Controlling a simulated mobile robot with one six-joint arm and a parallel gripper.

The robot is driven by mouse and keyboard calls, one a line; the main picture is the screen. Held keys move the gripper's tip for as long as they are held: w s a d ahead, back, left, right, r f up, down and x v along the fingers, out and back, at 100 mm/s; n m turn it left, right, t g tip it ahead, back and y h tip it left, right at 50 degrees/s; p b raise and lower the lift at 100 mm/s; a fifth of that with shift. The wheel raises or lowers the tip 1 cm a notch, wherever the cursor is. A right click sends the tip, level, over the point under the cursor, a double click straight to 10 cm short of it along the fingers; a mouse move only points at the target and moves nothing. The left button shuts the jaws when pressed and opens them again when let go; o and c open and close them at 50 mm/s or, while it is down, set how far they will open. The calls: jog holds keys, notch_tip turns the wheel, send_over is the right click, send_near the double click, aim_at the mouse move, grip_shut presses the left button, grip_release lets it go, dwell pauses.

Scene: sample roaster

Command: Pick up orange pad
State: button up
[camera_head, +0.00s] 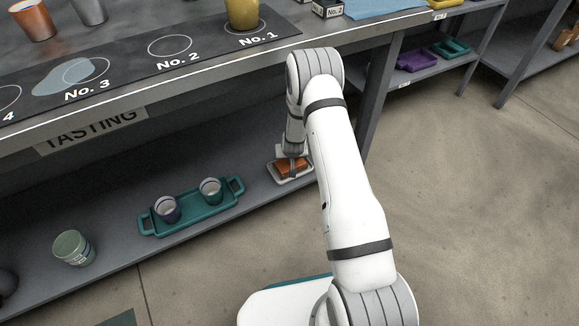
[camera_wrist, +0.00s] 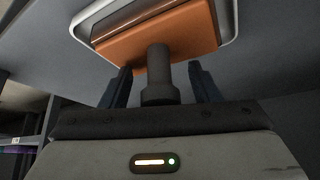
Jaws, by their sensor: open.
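The orange pad (camera_head: 290,165) sits on a small white tray (camera_head: 300,179) on the lower shelf, below the tasting table. In the wrist view the orange pad (camera_wrist: 160,38) lies in the white tray (camera_wrist: 85,22), with a dark grey post-like grip (camera_wrist: 158,65) standing out from it toward me. My gripper (camera_wrist: 160,80) is open, with one dark finger on each side of the grip. In the head view my wrist partly hides the pad.
A teal tray (camera_head: 190,212) with two cups stands left of the pad on the shelf (camera_head: 115,215). A greenish jar (camera_head: 73,248) is farther left. The tasting table's edge (camera_head: 200,72) runs above the shelf, and a table leg (camera_head: 372,100) stands to the right.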

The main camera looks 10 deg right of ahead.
jog(key=c, duration=1.1)
jog(key=shift+r, duration=0.15)
